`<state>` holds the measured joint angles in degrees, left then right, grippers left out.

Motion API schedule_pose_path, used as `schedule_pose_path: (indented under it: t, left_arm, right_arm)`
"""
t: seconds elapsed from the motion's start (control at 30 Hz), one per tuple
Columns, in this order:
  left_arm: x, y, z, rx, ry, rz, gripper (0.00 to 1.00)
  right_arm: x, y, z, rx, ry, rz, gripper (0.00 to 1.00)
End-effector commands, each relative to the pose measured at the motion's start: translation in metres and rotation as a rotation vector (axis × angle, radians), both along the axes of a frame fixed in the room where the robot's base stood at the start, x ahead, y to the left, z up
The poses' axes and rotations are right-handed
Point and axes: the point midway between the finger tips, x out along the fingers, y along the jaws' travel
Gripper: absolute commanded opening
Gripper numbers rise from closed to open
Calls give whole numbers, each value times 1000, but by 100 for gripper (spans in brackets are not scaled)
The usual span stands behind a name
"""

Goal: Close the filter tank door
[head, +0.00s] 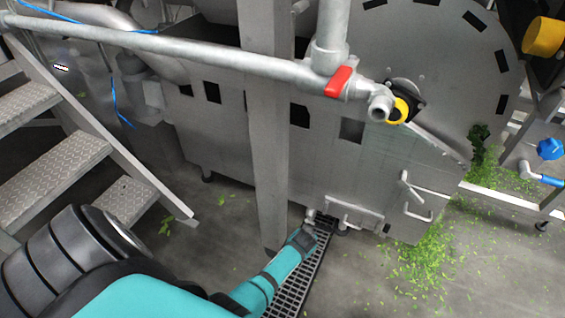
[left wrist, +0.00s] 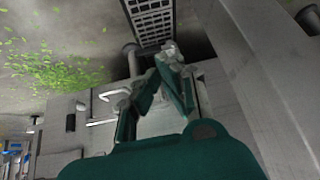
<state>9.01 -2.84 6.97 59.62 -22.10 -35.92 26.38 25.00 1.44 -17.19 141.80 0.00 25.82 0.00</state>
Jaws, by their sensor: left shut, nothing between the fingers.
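The filter tank (head: 225,145) is a large grey metal box, and it also shows in the left wrist view (left wrist: 60,130). Low on its front is a small pale door panel (head: 360,219) with a bar handle, just above the floor. I cannot tell whether it sits flush. My left gripper (head: 316,222) reaches to the left end of this panel, close to the tank's lower edge. The contact there is unclear. My right gripper is not shown.
A floor drain grate (head: 299,282) runs below my left gripper. A grey upright post (head: 268,150) stands left of the door. A pipe with a red valve handle (head: 339,82) crosses above. Metal stairs (head: 70,155) stand left. Green leaf scraps (head: 425,265) litter the floor right.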

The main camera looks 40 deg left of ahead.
Motion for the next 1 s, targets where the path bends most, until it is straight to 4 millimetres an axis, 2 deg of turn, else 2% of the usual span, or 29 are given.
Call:
schedule_pose_path:
  t: [0.03,0.1,0.6,0.8,1.0]
  left_arm:
    - [-10,-3,4,1,17,-18,0]
    - [-23,-7,1,1,38,-44,0]
    - [-120,-30,-13,-8,175,-203,0]
    - [-154,-35,-16,-12,217,-249,0]
    - [-175,-38,-18,-15,243,-277,0]
  right_arm:
    - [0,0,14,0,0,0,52]
    - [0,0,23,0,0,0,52]
    - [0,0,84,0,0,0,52]
    - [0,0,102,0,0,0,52]
    - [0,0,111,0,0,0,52]
